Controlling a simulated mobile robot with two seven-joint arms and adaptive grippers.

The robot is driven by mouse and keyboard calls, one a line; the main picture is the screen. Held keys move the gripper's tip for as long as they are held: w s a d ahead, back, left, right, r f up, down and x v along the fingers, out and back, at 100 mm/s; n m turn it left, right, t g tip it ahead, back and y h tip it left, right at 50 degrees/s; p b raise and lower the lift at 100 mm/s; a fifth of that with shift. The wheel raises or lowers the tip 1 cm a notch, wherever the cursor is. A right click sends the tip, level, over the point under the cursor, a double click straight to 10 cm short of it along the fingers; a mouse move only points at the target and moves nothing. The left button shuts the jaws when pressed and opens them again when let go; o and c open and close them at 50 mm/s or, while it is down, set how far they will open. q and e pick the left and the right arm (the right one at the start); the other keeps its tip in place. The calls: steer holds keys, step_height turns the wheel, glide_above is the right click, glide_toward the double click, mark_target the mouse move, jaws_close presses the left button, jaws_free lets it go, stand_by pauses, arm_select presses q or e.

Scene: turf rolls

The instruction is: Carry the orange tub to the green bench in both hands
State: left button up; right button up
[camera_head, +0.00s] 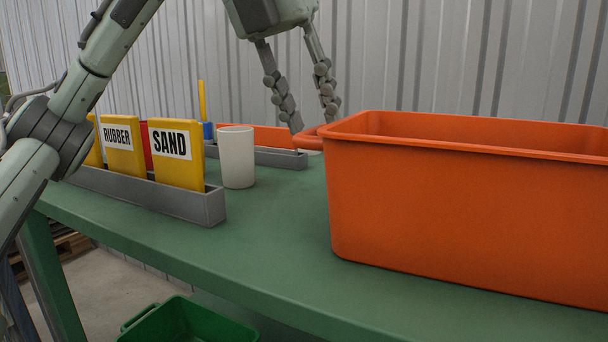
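The large orange tub (450,215) stands upright on the green bench (250,245), on the right of the view. Its right end runs out of the picture. An orange handle (309,141) sticks out from its left end at rim height. My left gripper (314,122) points down with its two fingers apart, just above and at that handle. I cannot tell whether a fingertip touches the handle. Nothing shows held between the fingers. My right gripper is not in view.
A grey rack (205,207) holds yellow cards labelled RUBBER and SAND. A white cup (237,158) stands between it and the tub. Behind are another grey tray (282,159) and an orange object (258,136). A green crate (185,322) sits below the bench edge.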

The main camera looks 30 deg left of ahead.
arm_select(q)
steer(key=v, duration=0.8)
steer(key=shift+r, duration=0.2)
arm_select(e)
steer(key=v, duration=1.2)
arm_select(q)
steer(key=shift+s+a, duration=0.1)
